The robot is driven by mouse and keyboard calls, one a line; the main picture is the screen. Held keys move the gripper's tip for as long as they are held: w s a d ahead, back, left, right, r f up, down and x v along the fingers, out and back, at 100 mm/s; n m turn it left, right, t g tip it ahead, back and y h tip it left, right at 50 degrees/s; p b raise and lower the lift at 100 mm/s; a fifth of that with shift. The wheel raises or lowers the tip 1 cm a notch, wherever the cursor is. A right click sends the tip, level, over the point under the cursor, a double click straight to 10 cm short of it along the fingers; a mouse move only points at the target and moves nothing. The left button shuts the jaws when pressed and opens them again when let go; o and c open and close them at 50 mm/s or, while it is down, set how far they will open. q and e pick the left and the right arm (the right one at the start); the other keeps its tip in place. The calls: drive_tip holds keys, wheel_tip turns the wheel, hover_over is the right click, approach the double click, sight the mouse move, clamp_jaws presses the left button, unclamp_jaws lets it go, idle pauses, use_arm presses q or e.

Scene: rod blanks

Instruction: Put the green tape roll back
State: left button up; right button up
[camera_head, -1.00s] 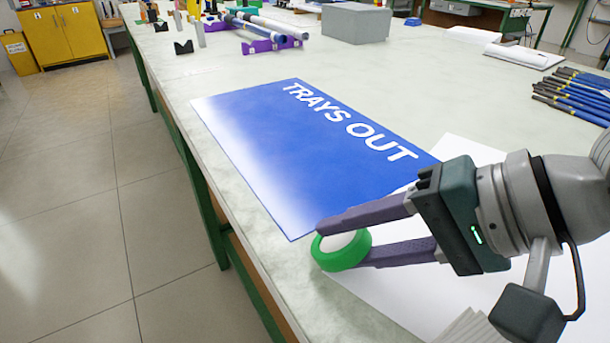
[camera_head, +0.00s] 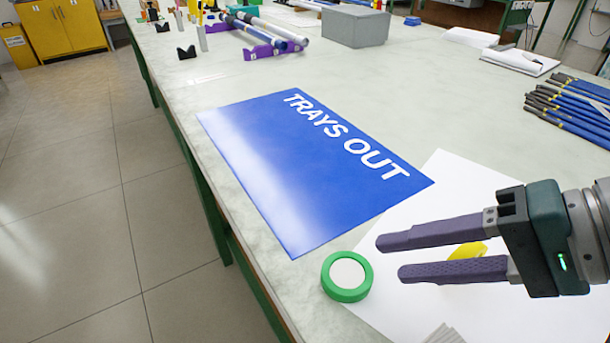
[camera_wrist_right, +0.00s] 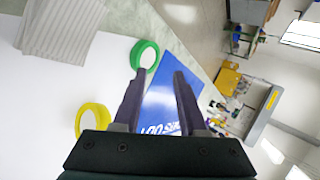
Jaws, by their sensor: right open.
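The green tape roll (camera_head: 347,277) lies flat near the table's front edge, by the near corner of the blue "TRAYS OUT" mat and at the edge of a white sheet. My right gripper (camera_head: 390,257) is open and empty, to the right of the roll and apart from it, its fingers pointing left. In the right wrist view the green roll (camera_wrist_right: 145,55) shows beyond the fingertips (camera_wrist_right: 158,73). A yellow tape roll (camera_head: 467,251) is partly hidden behind the right fingers; it also shows in the right wrist view (camera_wrist_right: 92,121). My left gripper is not in view.
The blue mat (camera_head: 290,170) is bare. The white sheet (camera_head: 440,180) lies under my right gripper. A grey ridged stack (camera_head: 444,335) is at the bottom edge. Blue rods (camera_head: 570,105) lie at the right, and a grey box (camera_head: 355,25) stands farther back.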

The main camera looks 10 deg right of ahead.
wheel_tip(320, 180, up, 8)
drive_tip(key=s+d+p, duration=0.1)
drive_tip(key=d+p, duration=0.1)
drive_tip(key=p, duration=0.7)
drive_tip(key=s+a+r+n+g+p, duration=0.1)
drive_tip(key=s+a+r+n+p, duration=0.35)
drive_tip(key=a+n, duration=0.25)
drive_tip(key=s+d+r+n+g+h+p, duration=0.2)
drive_tip(key=s+d+r+n+h+p, duration=0.1)
drive_tip(key=s+d+r+h+p, duration=0.35)
wheel_tip(320, 180, up, 34)
drive_tip(key=d+h+p, duration=0.1)
drive_tip(key=p, duration=3.3)
drive_tip(key=shift+d+f+p, duration=0.15)
drive_tip(key=shift+d+p, duration=0.15)
drive_tip(key=shift+d, duration=0.1)
